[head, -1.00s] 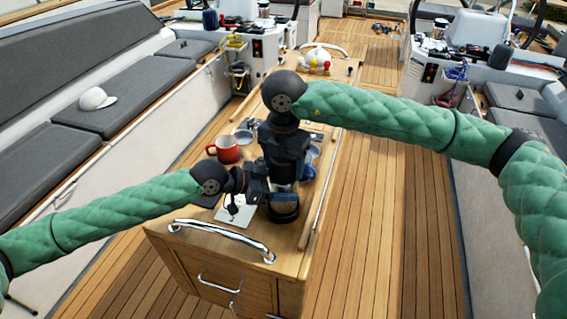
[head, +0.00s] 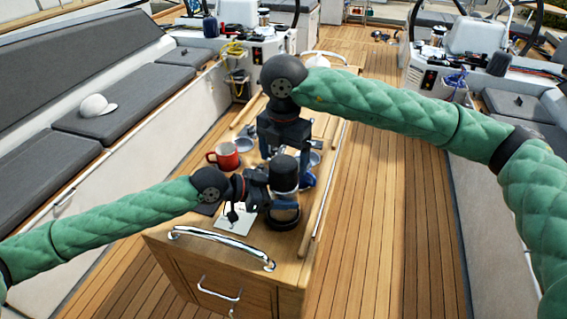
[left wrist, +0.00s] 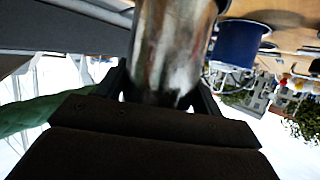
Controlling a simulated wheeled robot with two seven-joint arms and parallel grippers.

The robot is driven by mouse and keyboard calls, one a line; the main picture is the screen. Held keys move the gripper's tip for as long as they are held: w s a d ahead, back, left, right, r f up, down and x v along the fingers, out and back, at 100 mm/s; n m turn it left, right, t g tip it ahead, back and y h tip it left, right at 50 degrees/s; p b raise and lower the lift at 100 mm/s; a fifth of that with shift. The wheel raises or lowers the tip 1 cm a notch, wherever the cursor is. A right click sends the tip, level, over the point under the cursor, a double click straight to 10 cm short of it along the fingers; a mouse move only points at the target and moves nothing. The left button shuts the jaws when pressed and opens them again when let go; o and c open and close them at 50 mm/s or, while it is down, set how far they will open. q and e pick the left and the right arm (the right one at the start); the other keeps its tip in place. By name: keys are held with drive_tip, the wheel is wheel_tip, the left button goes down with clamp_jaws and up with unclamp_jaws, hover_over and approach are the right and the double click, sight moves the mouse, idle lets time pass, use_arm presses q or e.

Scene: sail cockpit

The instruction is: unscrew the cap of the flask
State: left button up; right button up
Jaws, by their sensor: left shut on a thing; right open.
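The flask has a black cap (head: 284,172) on top and a shiny steel body (left wrist: 175,45), upright on the wooden cockpit table (head: 210,262). My left gripper (head: 264,192) reaches in from the left and is shut on the steel body below the cap; its fingers show on both sides of the body in the left wrist view. My right gripper (head: 286,150) points down, open and empty, just above and behind the cap. I cannot tell whether the cap is still threaded on.
A red mug (head: 226,156) stands behind my left gripper. A blue mug (head: 308,180) stands close right of the flask; it also shows in the left wrist view (left wrist: 240,45). A pale sheet (head: 234,222) lies in front. A chrome rail (head: 222,245) edges the table.

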drive_tip(key=shift+r+m, duration=0.9)
drive_tip(key=shift+r, duration=0.6)
hover_over(283, 198)
drive_tip(key=w, duration=0.4)
drive_tip(key=shift+f, duration=3.85)
drive_tip(key=c, duration=1)
drive_tip(key=shift+o, duration=0.2)
drive_tip(key=shift+d+n, duration=0.1)
drive_tip(key=shift+n, duration=1.5)
drive_tip(key=o, duration=1.1)
drive_tip(key=shift+s, duration=0.1)
